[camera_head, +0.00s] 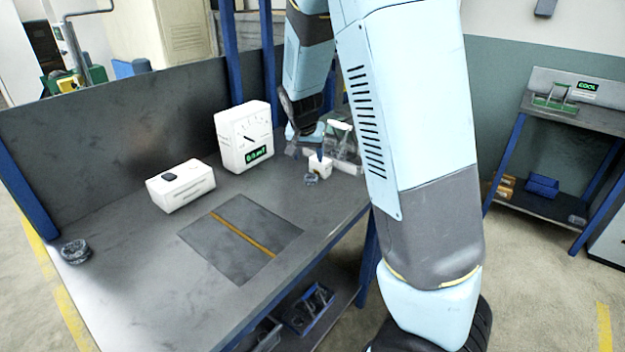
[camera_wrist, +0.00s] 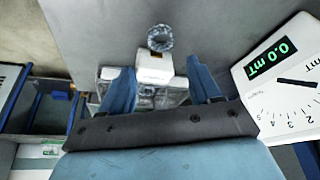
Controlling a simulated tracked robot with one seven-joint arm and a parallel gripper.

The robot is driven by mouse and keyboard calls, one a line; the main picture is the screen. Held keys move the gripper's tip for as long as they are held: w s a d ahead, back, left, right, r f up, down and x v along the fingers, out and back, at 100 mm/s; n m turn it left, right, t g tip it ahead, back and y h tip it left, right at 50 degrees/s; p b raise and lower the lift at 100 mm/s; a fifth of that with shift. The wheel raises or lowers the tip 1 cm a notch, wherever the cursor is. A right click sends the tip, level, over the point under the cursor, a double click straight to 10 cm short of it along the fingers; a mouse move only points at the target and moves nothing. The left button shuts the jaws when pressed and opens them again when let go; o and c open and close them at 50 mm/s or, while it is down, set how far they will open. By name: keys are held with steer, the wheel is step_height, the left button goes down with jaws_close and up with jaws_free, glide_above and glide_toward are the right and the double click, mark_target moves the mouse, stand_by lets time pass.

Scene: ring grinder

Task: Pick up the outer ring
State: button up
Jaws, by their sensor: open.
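A grey metal ring (camera_head: 311,179) lies on the workbench (camera_head: 130,240) in front of a small white block (camera_head: 320,165). It also shows in the wrist view (camera_wrist: 160,38), just beyond the white block (camera_wrist: 152,66). A second dark ring (camera_head: 75,250) sits at the bench's left corner in the head view. I cannot tell for sure which is the outer ring. My gripper (camera_head: 307,150) is over the back right of the bench. In the wrist view its two blue fingers (camera_wrist: 162,85) are apart, with the ring ahead of their tips and nothing held between them.
A white meter (camera_head: 243,137) reading 0.0 mT stands left of my gripper, with a white box (camera_head: 180,186) farther left. A clear fixture (camera_head: 342,145) is close by. A flat plate (camera_head: 240,238) with a yellow stripe lies at the front. The left bench top is mostly clear.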

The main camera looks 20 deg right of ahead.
mark_target(310, 174)
steer(key=x, duration=1)
steer(key=shift+w+f, duration=0.1)
steer(key=shift+f, duration=0.3)
steer(key=c, duration=1)
steer(key=shift+o, duration=0.2)
steer(key=shift+r, duration=0.1)
